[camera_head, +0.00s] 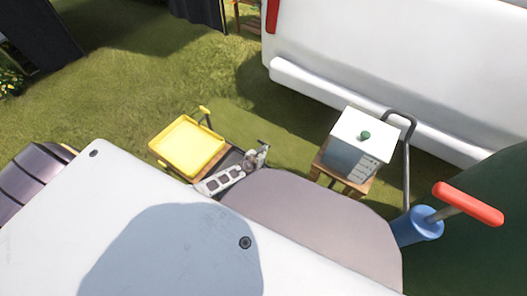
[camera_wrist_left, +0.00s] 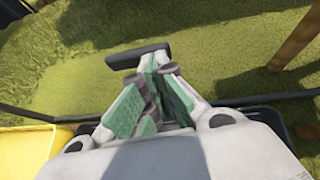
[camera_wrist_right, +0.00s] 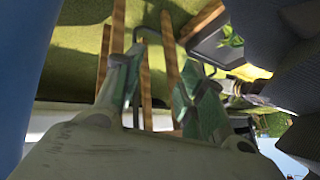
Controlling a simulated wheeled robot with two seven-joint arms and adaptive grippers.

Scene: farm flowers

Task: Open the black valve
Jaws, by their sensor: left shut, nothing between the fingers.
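My left gripper (camera_head: 256,157) is shut and empty beside the yellow tray (camera_head: 188,146). In the left wrist view its green-padded fingertips (camera_wrist_left: 157,75) come together just short of a short black bar (camera_wrist_left: 138,57). That bar may be the black valve, but I cannot tell, nor whether the fingers touch it. No black valve is clear in the head view, where my own arm covers much of the foreground. My right gripper (camera_wrist_right: 160,65) shows only in the right wrist view, its fingers apart with nothing between them.
A white box (camera_head: 363,137) with a green knob stands on a wooden stool (camera_head: 342,172). A blue cylinder (camera_head: 417,226) with a red handle (camera_head: 468,203) is at the right. A white vehicle (camera_head: 400,70) fills the back right. Open grass (camera_head: 130,100) lies at the back left.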

